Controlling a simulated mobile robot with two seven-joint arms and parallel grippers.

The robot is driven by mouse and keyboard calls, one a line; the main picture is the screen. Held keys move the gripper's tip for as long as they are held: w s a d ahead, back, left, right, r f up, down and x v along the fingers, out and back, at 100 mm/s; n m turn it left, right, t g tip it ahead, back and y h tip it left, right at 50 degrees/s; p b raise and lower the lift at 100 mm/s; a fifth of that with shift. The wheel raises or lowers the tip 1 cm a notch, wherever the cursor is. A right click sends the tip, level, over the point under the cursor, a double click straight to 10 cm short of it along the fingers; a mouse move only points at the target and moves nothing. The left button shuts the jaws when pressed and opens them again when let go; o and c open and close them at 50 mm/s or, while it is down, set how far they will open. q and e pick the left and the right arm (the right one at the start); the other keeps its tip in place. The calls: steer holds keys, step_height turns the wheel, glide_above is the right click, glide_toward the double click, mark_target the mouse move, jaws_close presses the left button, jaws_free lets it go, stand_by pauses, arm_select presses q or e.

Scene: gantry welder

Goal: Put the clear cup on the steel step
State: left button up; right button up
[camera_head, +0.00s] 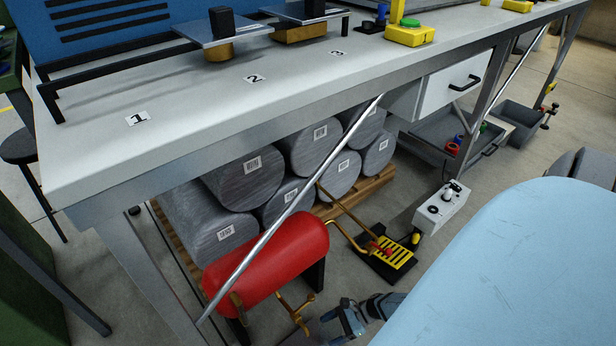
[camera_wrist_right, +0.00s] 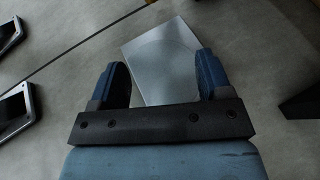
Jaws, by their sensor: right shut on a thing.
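In the right wrist view, the blue fingers of my right gripper (camera_wrist_right: 164,80) stand apart with the clear cup (camera_wrist_right: 165,48) between them. The cup is nearly invisible; only a faint round outline shows. Behind it lies a pale grey square plate, the steel step (camera_wrist_right: 140,46), on the grey floor. The cup outline overlaps the step; I cannot tell whether they touch. In the head view my right gripper (camera_head: 343,315) is low at the bottom centre, near the floor; neither cup nor step can be made out there. My left gripper is not in view.
A red tank (camera_head: 268,262) and a yellow-and-black foot pedal (camera_head: 385,259) are near my right gripper. A white control box (camera_head: 441,208) stands beyond. The workbench (camera_head: 190,130) and its slanted steel brace (camera_head: 290,208) are overhead. A dark block (camera_wrist_right: 302,103) shows at the wrist view's right.

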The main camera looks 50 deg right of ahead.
steer(key=b+x, duration=0.2)
steer(key=x, duration=0.6)
steer(key=shift+f+b, duration=0.2)
steer(key=shift+b, duration=0.1)
steer(key=shift+f, duration=0.1)
steer(key=o, duration=1)
steer(key=shift+f, duration=0.1)
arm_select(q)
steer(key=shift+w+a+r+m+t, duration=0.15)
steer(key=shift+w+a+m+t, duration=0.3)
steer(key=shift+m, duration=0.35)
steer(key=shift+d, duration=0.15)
